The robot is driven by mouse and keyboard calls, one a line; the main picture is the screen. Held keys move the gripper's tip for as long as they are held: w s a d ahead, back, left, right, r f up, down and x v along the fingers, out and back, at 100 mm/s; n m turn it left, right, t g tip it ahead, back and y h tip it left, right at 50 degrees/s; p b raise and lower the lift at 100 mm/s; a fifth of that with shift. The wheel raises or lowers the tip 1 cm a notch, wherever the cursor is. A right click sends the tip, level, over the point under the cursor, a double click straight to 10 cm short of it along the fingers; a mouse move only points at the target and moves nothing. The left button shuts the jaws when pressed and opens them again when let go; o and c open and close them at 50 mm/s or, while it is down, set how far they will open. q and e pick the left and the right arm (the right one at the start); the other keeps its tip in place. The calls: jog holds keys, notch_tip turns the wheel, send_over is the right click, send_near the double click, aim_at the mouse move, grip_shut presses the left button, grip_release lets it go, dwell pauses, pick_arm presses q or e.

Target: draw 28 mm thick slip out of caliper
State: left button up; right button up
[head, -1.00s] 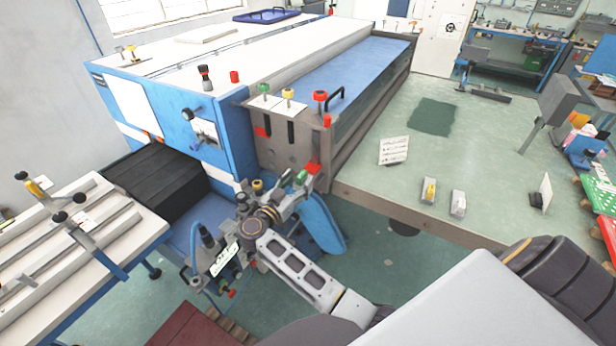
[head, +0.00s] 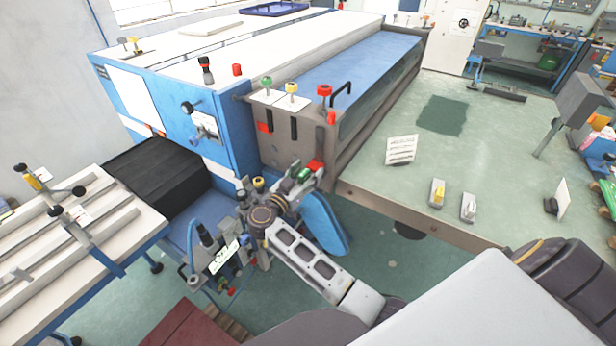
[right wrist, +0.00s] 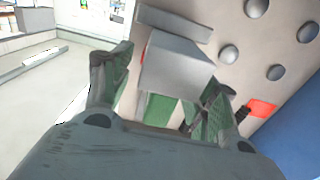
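My right gripper (head: 306,180) is at the lower front end plate of the blue and grey machine, beside a small red part (head: 316,166). In the right wrist view its two dark fingers (right wrist: 168,80) stand apart on either side of a grey block (right wrist: 178,66). A light gap shows between the left finger and the block; contact on the right side is unclear. Green surfaces (right wrist: 156,109) show below the block; I cannot tell whether they are the slip or finger pads. The caliper cannot be made out for certain. My left gripper is not in view.
The grey end plate (right wrist: 232,30) with round bolt heads is close ahead. A green-topped bench (head: 390,190) with a white card (head: 401,150) and two small blocks lies to the right. A table with rails (head: 130,225) is at the left.

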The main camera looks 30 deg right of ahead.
aim_at(300, 181)
jog(key=c, duration=0.9)
jog(key=shift+p+v, duration=0.75)
jog(key=shift+v, duration=0.55)
jog(key=shift+p+v, duration=1.05)
jog(key=shift+v, duration=1.4)
jog(key=shift+v, duration=1.2)
jog(key=shift+r, duration=0.1)
